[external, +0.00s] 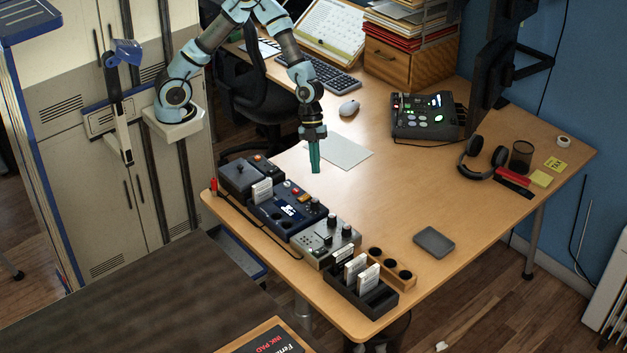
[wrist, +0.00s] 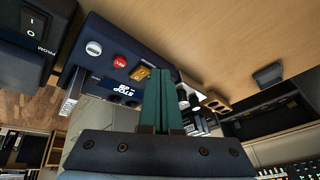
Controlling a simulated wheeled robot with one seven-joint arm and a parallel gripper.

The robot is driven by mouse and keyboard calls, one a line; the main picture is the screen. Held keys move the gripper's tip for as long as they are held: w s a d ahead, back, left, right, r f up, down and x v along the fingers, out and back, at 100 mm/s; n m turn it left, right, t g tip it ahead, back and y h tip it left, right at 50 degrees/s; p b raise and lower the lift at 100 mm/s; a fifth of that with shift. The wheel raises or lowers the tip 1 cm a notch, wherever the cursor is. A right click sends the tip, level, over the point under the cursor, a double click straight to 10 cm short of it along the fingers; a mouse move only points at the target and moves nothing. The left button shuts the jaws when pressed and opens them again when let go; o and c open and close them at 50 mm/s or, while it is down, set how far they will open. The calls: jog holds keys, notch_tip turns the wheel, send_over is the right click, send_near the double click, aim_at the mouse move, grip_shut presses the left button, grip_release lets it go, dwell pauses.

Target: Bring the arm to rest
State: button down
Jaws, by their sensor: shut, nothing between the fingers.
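My gripper (external: 315,160) hangs from the arm with its teal fingers pointing down, above the wooden desk (external: 450,190). The fingers are pressed together with nothing between them. They also show shut in the wrist view (wrist: 163,98). The fingertips are just behind the dark blue device (external: 288,209) with buttons and a small display, and apart from it in the external view. In the wrist view this device (wrist: 120,65) shows beyond and left of the fingers, with white, red and yellow buttons.
A grey box (external: 238,178) and a silver unit with knobs (external: 325,243) flank the device. A black rack (external: 382,302) of cards stands at the front. A dark flat pad (external: 434,242), headphones (external: 474,172), mixer (external: 420,116) and mouse (external: 349,107) lie about. The desk's middle is clear.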

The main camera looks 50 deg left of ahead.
jog(key=w+a+r+n+t+y, duration=0.1)
jog(key=w+a+n, duration=0.25)
jog(key=a, duration=0.45)
jog(key=w+a+r+n+t+y, duration=0.1)
jog(key=w+a+n, duration=0.2)
jog(key=a+n, duration=0.35)
jog(key=w+a+n+t+y, duration=0.1)
jog(key=w+a+n, duration=0.25)
jog(key=a, duration=0.55)
jog(key=s+a+r+n, duration=0.1)
jog(key=a+r+n, duration=0.1)
jog(key=a+n, duration=0.5)
jog(key=s+a+r+n+t+y, duration=0.1)
jog(key=a+r+n, duration=0.1)
jog(key=a+n, duration=0.5)
jog(key=a, duration=0.5)
jog(key=shift+s+r+p, duration=0.3)
jog(key=shift+s+r, duration=0.05)
jog(key=shift+s, duration=0.05)
jog(key=shift+d, duration=0.1)
